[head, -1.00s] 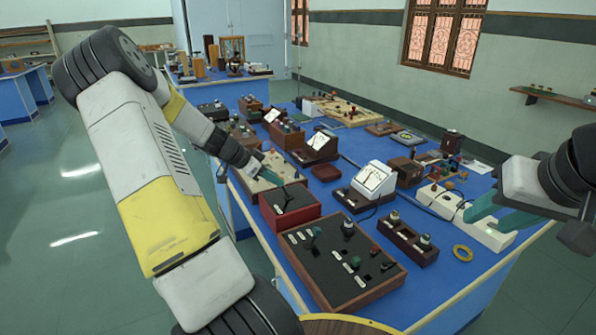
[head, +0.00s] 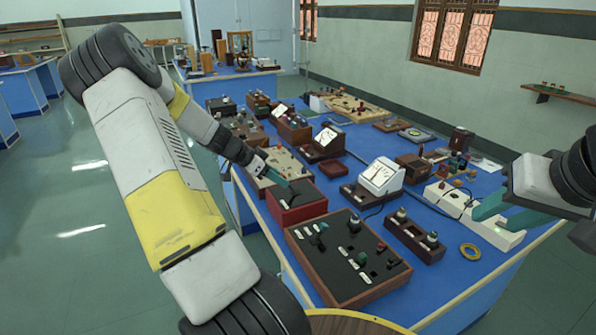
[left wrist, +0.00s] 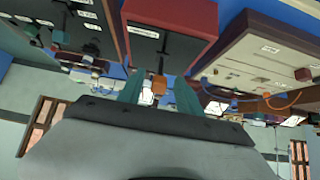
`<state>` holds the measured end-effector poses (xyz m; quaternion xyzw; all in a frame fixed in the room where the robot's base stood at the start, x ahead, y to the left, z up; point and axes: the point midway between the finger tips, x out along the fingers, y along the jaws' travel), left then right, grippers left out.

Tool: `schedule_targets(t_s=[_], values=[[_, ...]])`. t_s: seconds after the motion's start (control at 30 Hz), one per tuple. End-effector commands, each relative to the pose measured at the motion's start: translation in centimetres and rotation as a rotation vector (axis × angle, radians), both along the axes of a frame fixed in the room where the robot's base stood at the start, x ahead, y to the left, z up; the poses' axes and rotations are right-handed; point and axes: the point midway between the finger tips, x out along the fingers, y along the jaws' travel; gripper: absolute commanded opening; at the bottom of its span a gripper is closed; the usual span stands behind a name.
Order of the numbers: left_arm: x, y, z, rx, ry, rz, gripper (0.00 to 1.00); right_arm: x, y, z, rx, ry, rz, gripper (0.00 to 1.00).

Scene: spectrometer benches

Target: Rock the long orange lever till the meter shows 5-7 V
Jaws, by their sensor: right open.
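The lever box (head: 298,212) is red with a black top and stands at the near left of the blue bench. My left gripper (head: 284,180) is over its top, hiding most of the lever in the head view. In the left wrist view the dark lever rod rises from the box (left wrist: 195,22) to an orange end (left wrist: 158,84). My left gripper (left wrist: 158,92) has its teal fingers apart, one on each side of that end; contact cannot be told. A white-faced meter (head: 380,177) stands right of the box; its reading is too small. My right gripper (head: 490,207) is open, above the bench's right side.
A wooden-framed black switch panel (head: 345,262) sits in front of the lever box. A brown two-knob box (head: 415,236) and a yellow ring (head: 469,251) lie to its right. A cream board (head: 290,163) is behind the lever box. Many instruments crowd the bench.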

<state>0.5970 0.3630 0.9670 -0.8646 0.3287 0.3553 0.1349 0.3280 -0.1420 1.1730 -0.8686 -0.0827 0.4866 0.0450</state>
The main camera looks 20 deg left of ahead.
Motion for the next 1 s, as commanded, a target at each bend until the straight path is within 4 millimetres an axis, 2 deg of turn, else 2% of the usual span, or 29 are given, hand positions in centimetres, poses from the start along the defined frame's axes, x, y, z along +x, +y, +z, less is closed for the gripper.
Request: schedule_targets(t_s=[0.27,0.7,1.0], values=[[-0.2,0.2,0.5,0.000,-0.002,0.000,0.42,0.0,0.0,0.0,0.000,0.000,0.000,0.42],[-3.7,3.4,5.0,0.001,-0.001,0.001,0.42,0.0,0.0,0.0,0.000,0.000,0.000,0.42],[-4.1,3.7,5.5,-0.001,0.000,-0.001,0.42,0.0,0.0,0.0,0.000,0.000,0.000,0.42]])
